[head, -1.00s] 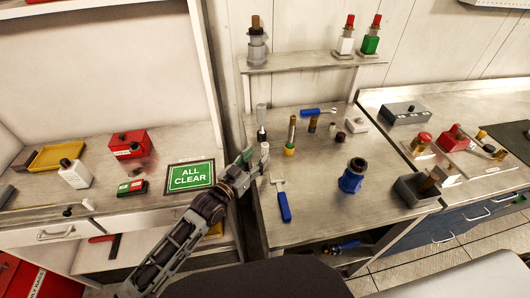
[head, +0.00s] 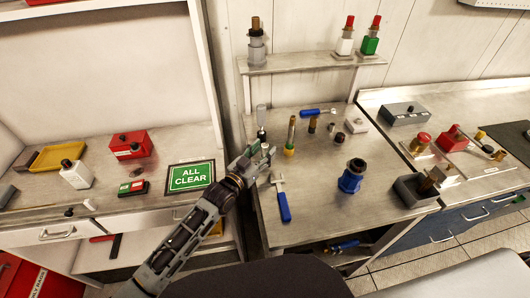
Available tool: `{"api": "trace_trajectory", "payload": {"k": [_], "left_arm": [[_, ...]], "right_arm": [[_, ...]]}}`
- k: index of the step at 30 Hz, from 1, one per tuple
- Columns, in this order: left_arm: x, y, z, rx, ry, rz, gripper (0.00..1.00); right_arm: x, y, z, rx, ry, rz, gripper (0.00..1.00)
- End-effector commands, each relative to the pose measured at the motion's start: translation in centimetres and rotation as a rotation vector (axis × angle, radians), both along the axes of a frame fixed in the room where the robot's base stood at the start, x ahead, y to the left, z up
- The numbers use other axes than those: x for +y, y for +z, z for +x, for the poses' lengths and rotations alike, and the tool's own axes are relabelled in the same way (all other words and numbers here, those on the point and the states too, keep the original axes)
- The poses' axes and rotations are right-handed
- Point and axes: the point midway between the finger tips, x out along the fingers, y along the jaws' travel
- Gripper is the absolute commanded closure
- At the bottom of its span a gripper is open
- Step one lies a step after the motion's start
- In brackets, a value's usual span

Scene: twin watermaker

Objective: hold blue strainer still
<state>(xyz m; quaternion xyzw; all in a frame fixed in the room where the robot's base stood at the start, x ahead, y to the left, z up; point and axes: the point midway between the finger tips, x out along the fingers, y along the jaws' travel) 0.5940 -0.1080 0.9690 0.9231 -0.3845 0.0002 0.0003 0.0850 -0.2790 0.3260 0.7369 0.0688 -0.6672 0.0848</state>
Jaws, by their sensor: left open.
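The blue strainer (head: 351,179) stands upright on the middle bench, right of centre, with a dark round top. My left gripper (head: 268,155) is open over the left part of that bench, at the left of the strainer and well apart from it. Its fingers are near a small clear-handled tool (head: 262,117) at the back left. I cannot tell whether they touch anything small there. My right gripper is not in view.
A grey open box (head: 411,192) sits right of the strainer. A shelf (head: 305,63) rises at the back.

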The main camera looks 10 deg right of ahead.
Motion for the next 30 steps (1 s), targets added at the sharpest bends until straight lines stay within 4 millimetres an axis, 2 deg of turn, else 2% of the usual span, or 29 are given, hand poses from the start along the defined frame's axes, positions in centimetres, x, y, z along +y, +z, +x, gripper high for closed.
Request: {"api": "trace_trajectory", "payload": {"k": [6, 21, 23, 30], "left_arm": [[-0.96, 0.00, 0.98, 0.000, 0.000, 0.000, 0.52], [-1.04, -0.06, 1.07, 0.001, 0.000, 0.001, 0.52], [-1.04, -0.07, 1.07, 0.001, 0.000, 0.001, 0.57], [-1.04, -0.06, 1.07, 0.001, 0.000, 0.001, 0.88]], "right_arm": [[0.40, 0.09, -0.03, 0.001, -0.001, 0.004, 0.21], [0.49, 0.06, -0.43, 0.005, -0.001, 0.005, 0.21], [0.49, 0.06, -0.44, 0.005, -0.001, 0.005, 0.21], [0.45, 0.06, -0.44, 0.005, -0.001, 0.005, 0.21]]}}
